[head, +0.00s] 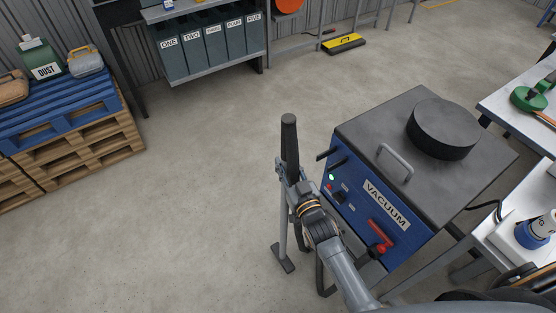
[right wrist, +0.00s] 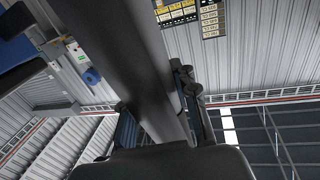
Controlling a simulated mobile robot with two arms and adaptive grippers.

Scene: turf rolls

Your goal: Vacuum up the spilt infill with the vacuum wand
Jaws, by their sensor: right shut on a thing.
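The vacuum wand (head: 289,140) stands upright in the head view, with a thick dark grip at the top, a thin grey tube and a flat dark floor head (head: 283,258) low down. My right gripper (head: 293,180) is shut on the wand just under its top; the wand's dark shaft (right wrist: 125,60) crosses between the fingers in the right wrist view. The blue and grey vacuum (head: 370,202) stands just right of the wand, with a small green light lit and a red lever on its front. I see no spilt infill in either view. My left gripper is not in view.
A blue pallet (head: 60,108) on wooden pallets stands at the left with containers on it. A shelf of numbered grey bins (head: 205,48) is at the back, with a yellow-black object (head: 344,44) on the floor. White tables (head: 510,100) line the right. The middle floor is clear.

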